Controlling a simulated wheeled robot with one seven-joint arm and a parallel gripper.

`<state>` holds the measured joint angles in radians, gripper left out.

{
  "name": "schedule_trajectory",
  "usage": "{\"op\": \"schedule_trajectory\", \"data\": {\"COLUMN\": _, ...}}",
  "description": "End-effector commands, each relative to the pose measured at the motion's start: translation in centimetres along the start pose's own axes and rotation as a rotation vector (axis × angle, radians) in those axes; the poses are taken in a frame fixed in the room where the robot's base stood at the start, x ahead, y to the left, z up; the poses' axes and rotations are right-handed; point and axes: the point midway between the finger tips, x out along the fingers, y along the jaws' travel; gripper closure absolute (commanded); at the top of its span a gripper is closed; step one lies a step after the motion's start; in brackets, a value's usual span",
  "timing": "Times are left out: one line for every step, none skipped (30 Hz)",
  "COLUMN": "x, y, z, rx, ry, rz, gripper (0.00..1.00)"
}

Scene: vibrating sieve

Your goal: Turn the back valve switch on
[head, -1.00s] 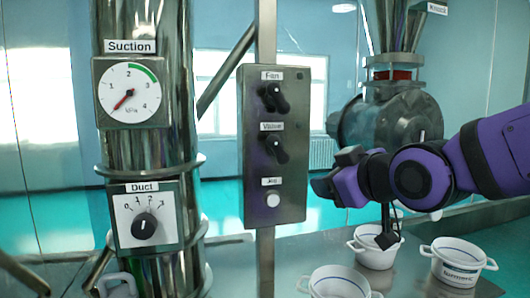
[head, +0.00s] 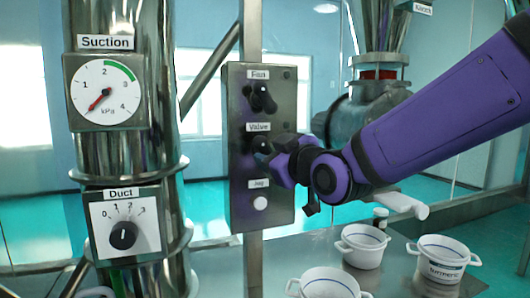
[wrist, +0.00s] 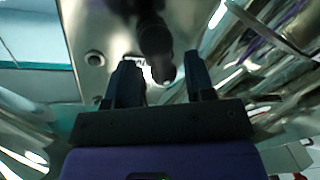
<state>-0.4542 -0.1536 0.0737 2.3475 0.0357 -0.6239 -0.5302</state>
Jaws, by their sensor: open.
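The grey control panel (head: 238,200) stands upright in the middle of the head view. Its black Valve knob (head: 261,142) sits below the Fan knob (head: 263,98) and above the white Jog button (head: 260,203). My gripper (head: 268,152) is at the Valve knob from the right and partly hides it. In the wrist view, my gripper (wrist: 163,68) has its two dark fingers apart. A black knob (wrist: 156,42) shows between and beyond the fingertips. Whether the fingers touch it I cannot tell.
A steel pipe at the left carries a Suction gauge (head: 106,92) and a Duct dial (head: 125,225). Several white pots, one of them labelled Turmeric (head: 441,260), stand on the counter below my arm. A motor-like housing (head: 345,118) is behind the arm.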

Motion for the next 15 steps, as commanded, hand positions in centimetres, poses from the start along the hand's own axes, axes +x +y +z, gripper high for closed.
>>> {"op": "schedule_trajectory", "data": {"x": 0.7, "y": -0.1, "z": 0.1, "rx": 0.0, "ry": -0.001, "rz": -0.001, "gripper": 0.51}}
{"op": "schedule_trajectory", "data": {"x": 1.1, "y": 0.0, "z": 0.0, "rx": 0.0, "ry": -0.001, "rz": 0.0, "gripper": 0.51}}
{"op": "schedule_trajectory", "data": {"x": 1.6, "y": 0.0, "z": 0.1, "rx": 0.0, "ry": -0.001, "rz": 0.0, "gripper": 0.51}}
{"op": "schedule_trajectory", "data": {"x": 1.9, "y": 0.0, "z": 0.1, "rx": 0.0, "ry": -0.001, "rz": 0.0, "gripper": 0.51}}
{"op": "schedule_trajectory", "data": {"x": 2.1, "y": 0.0, "z": 0.0, "rx": 0.0, "ry": -0.001, "rz": 0.0, "gripper": 0.51}}
{"op": "schedule_trajectory", "data": {"x": 2.4, "y": 0.0, "z": 0.0, "rx": 0.0, "ry": 0.0, "rz": 0.0, "gripper": 0.51}}
{"op": "schedule_trajectory", "data": {"x": 2.6, "y": 0.0, "z": 0.0, "rx": 0.0, "ry": 0.0, "rz": 0.0, "gripper": 0.51}}
{"op": "schedule_trajectory", "data": {"x": 2.8, "y": 0.0, "z": 0.0, "rx": 0.0, "ry": -0.001, "rz": 0.0, "gripper": 0.51}}
{"op": "schedule_trajectory", "data": {"x": 2.9, "y": 0.0, "z": 0.0, "rx": 0.0, "ry": -0.001, "rz": 0.0, "gripper": 0.51}}
{"op": "schedule_trajectory", "data": {"x": 3.0, "y": 0.0, "z": 0.0, "rx": 0.0, "ry": -0.001, "rz": 0.0, "gripper": 0.51}}
{"op": "schedule_trajectory", "data": {"x": 3.0, "y": 0.0, "z": 0.0, "rx": 0.0, "ry": -0.001, "rz": 0.0, "gripper": 0.51}}
{"op": "schedule_trajectory", "data": {"x": 3.1, "y": 0.0, "z": 0.0, "rx": 0.0, "ry": 0.0, "rz": 0.0, "gripper": 0.51}}
{"op": "schedule_trajectory", "data": {"x": 3.1, "y": 0.0, "z": 0.0, "rx": 0.0, "ry": 0.0, "rz": 0.0, "gripper": 0.51}}
{"op": "schedule_trajectory", "data": {"x": 3.1, "y": 0.0, "z": 0.0, "rx": 0.0, "ry": 0.0, "rz": 0.0, "gripper": 0.51}}
{"op": "schedule_trajectory", "data": {"x": 3.1, "y": 0.0, "z": 0.0, "rx": 0.0, "ry": 0.0, "rz": 0.0, "gripper": 0.51}}
